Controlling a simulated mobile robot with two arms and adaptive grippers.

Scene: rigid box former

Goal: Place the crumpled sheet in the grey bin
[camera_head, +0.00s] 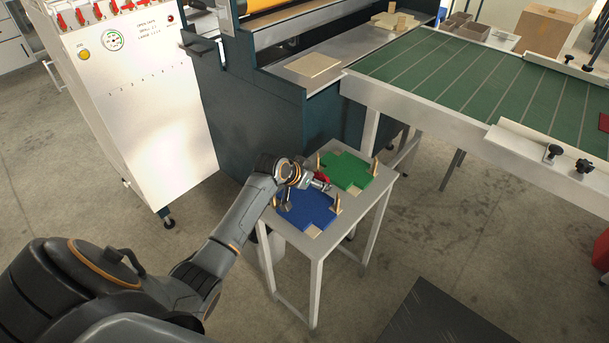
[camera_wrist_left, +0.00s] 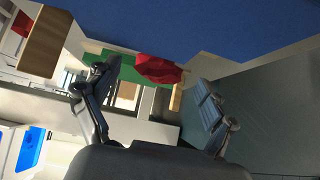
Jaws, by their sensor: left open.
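A red crumpled sheet (camera_head: 321,178) shows at the small table, between the blue and green cut sheets and beside my left gripper (camera_head: 307,186). In the left wrist view the crumpled red sheet (camera_wrist_left: 158,69) lies beyond and between the spread fingers of the left gripper (camera_wrist_left: 155,90). The gripper is open, and I see no contact with the sheet. A pale grey container-like shape (camera_head: 270,243) shows partly behind the table legs; I cannot tell whether it is the grey bin. My right gripper is not in view.
The small table (camera_head: 320,242) carries a blue cut sheet (camera_head: 308,209) and a green cut sheet (camera_head: 346,171), with upright wooden pegs around them. The dark machine (camera_head: 270,125) stands close behind. A green conveyor (camera_head: 470,85) is at right. Floor in front is mostly clear.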

